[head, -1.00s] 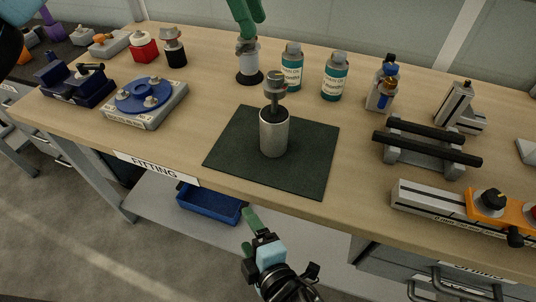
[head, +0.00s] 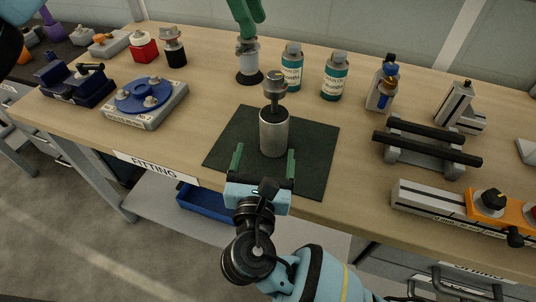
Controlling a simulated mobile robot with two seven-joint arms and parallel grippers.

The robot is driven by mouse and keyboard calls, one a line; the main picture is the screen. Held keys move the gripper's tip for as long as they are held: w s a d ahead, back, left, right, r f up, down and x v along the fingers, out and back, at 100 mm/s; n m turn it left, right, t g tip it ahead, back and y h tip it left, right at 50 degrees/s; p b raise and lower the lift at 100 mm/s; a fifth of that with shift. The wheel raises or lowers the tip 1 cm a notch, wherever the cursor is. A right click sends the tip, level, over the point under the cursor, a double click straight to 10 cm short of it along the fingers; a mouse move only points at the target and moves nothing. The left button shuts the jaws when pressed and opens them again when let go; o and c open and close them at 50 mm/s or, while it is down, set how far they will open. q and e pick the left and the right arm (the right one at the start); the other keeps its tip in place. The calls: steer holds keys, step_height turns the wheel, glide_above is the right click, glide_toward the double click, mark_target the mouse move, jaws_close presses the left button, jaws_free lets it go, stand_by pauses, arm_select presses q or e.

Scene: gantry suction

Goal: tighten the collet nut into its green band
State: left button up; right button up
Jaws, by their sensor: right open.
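A silver cylinder (head: 273,136) with a dark top stands upright on a dark green mat (head: 314,150). A grey stepped, nut-like piece (head: 274,88) sits on a stem above it; I take this to be the collet nut. I cannot make out a green band on it. My right gripper (head: 264,160) is open and empty, its two green fingers pointing away from me at the mat's front edge. The fingers appear either side of the cylinder's lower part, in front of it; I see no contact. My left gripper is out of view; only a dark arm part shows at the top left corner.
A green arm with a grey cylinder and black foot (head: 249,68) stands behind the mat. Two teal bottles (head: 292,68) are beside it. A blue round fixture (head: 146,100) is left, a black-barred rack (head: 423,150) right. A blue bin (head: 204,203) sits below the bench.

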mark_target(272, 139)
steer(key=shift+w+d+r+h, duration=0.1)
steer(key=shift+w+d+h, duration=0.1)
steer(key=shift+d+h, duration=0.25)
steer(key=shift+w+d, duration=0.25)
steer(key=shift+w, duration=1.7)
steer(key=shift+w+d, duration=0.2)
steer(key=shift+w, duration=1.7)
steer(key=shift+c, duration=0.4)
steer(key=shift+c, duration=1.2)
steer(key=c, duration=1.3)
steer(key=shift+c, duration=0.2)
